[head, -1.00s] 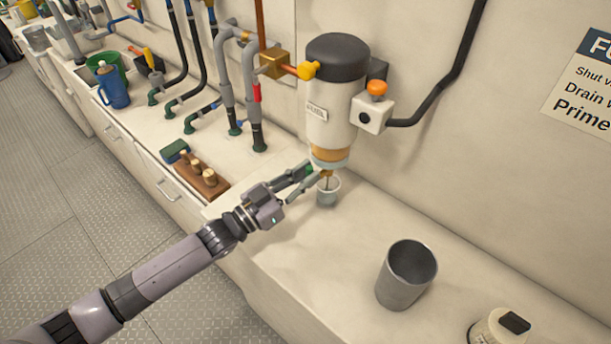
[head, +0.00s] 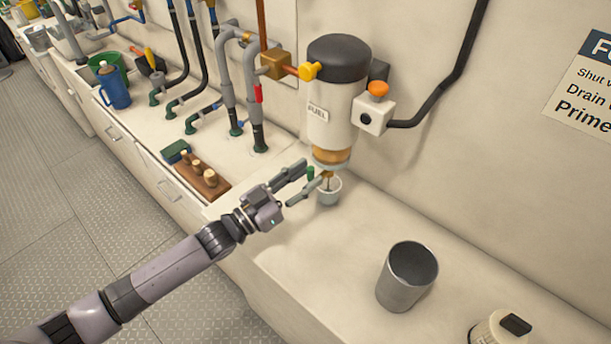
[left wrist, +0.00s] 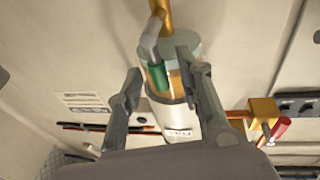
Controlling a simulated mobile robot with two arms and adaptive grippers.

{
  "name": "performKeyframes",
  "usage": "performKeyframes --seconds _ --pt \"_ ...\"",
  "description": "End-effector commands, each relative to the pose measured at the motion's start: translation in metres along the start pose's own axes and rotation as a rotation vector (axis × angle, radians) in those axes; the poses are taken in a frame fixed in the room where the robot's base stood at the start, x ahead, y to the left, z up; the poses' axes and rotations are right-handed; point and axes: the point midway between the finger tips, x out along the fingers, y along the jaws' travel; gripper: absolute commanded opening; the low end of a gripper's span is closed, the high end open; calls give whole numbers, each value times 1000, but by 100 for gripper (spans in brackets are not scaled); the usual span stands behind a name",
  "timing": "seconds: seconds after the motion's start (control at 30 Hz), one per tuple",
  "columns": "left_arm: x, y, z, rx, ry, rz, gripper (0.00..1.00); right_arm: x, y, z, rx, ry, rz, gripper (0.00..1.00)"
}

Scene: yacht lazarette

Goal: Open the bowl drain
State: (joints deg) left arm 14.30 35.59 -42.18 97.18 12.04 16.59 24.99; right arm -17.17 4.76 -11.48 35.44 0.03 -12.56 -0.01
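The fuel filter (head: 333,105) hangs on the wall, with an amber bowl (head: 331,154) at its lower end. Under the bowl is a brass drain fitting (head: 327,175), also in the left wrist view (left wrist: 162,14). A grey lever (left wrist: 150,42) with a green grip (left wrist: 159,77) is beside it; the grip also shows in the head view (head: 310,173). My left gripper (head: 315,169) is open. Its two fingers stand apart on either side of the green grip, with visible gaps. My right gripper is not in view.
A grey metal tumbler (head: 406,277) and a cream container with a black top (head: 502,326) stand at the right. A wooden block with pegs (head: 200,180) lies left of my gripper. A yellow valve knob (head: 310,71) and an orange-topped switch box (head: 373,110) flank the filter.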

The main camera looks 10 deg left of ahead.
Motion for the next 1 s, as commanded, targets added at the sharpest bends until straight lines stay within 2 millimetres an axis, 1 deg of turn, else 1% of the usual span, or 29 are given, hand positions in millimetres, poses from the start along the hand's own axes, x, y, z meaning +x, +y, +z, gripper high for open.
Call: performKeyframes --seconds 0.17,0.4,0.5,0.6,0.7,1.0 --pt "-30 0 2 0 -7 0 34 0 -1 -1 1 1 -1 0" --pt "-82 0 2 -2 -6 -1 34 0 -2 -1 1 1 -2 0" --pt "-98 0 2 -2 -5 -1 34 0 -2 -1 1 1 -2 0" --pt "-109 0 1 -1 -4 0 34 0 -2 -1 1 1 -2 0" --pt "-114 0 1 0 -2 0 34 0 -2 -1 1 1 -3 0" --pt "-116 0 0 0 0 0 34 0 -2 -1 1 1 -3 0"
